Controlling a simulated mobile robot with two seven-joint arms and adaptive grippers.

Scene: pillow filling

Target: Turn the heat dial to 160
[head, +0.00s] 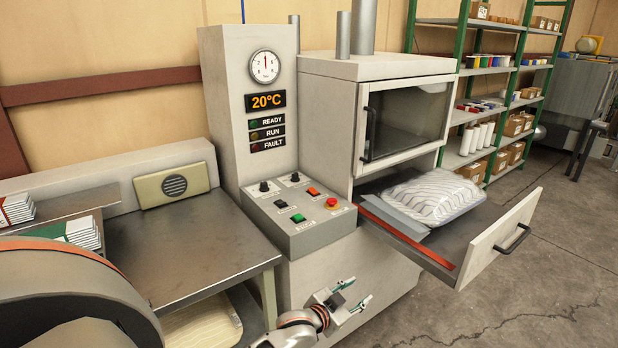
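The grey control box (309,236) carries two small black dials, a left one (264,186) and a right one (295,178), on its back edge. Their labels are too small to read, so I cannot tell which is the heat dial. The display (265,101) above reads 20°C in orange. My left gripper (357,292) is low in front of the control box, below and to the right of the dials and apart from them. Its two fingers are spread and nothing is between them. My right gripper is out of the picture.
The control box also has a black switch (281,205), a green switch (299,218), an orange switch (314,191) and a red button (331,203). At right, an open drawer (498,236) holding a wrapped pillow (432,196) juts out below the oven (405,120). A metal table (190,240) stands left.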

